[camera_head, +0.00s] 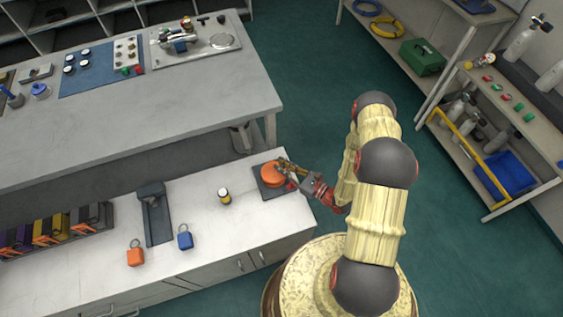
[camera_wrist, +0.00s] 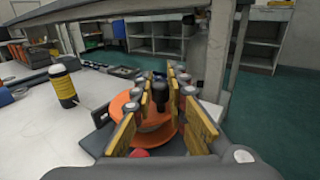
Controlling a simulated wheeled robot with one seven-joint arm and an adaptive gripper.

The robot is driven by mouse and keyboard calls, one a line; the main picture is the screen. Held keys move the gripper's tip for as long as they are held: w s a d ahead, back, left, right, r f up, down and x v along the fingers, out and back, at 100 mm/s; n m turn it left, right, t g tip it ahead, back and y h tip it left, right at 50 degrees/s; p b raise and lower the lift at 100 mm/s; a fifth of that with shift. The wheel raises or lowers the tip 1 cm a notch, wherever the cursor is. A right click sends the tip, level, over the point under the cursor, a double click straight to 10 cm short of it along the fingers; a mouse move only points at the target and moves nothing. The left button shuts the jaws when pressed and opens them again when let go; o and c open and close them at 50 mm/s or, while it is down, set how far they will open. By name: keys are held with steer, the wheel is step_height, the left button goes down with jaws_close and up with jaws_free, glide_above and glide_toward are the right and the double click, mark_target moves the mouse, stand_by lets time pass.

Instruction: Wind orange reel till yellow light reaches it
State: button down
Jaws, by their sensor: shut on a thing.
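The orange reel (camera_head: 272,175) sits on a dark base plate (camera_head: 267,192) at the right end of the lower white counter. In the wrist view the reel (camera_wrist: 125,106) is an orange disc partly hidden by my fingers. My gripper (camera_head: 283,166) reaches the reel from the right. In the wrist view my gripper (camera_wrist: 163,88) is shut on the reel's dark upright knob (camera_wrist: 160,92), between its yellow-padded fingers. A small yellow-and-black cylinder, seemingly the yellow light (camera_head: 224,197), stands upright on the counter, left of the reel and apart from it. It also shows in the wrist view (camera_wrist: 64,90).
A dark stand (camera_head: 154,213), an orange tag (camera_head: 135,255) and a blue tag (camera_head: 185,238) are further left on the counter (camera_head: 222,240). A higher grey bench (camera_head: 130,125) stands behind. Shelves (camera_head: 455,150) with bottles are at the right; green floor lies between.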

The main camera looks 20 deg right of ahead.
steer(key=shift+s+a+m+t+h+p, duration=0.15)
steer(key=shift+m+t+h, duration=0.3)
steer(key=shift+m+h, duration=0.6)
steer(key=shift+s+a+m+t+h+p, duration=0.1)
steer(key=shift+s+m+t+h, duration=0.35)
steer(key=shift+h, duration=0.9)
steer(key=shift+s+a+m+t+h+p, duration=0.15)
steer(key=shift+m+t+h, duration=0.35)
steer(key=shift+m+h, duration=0.6)
steer(key=shift+h, duration=0.6)
steer(key=c, duration=1.8)
jaws_free()
steer(key=shift+o, duration=0.2)
step_height(320, 180, up, 10)
steer(key=shift+c, duration=0.3)
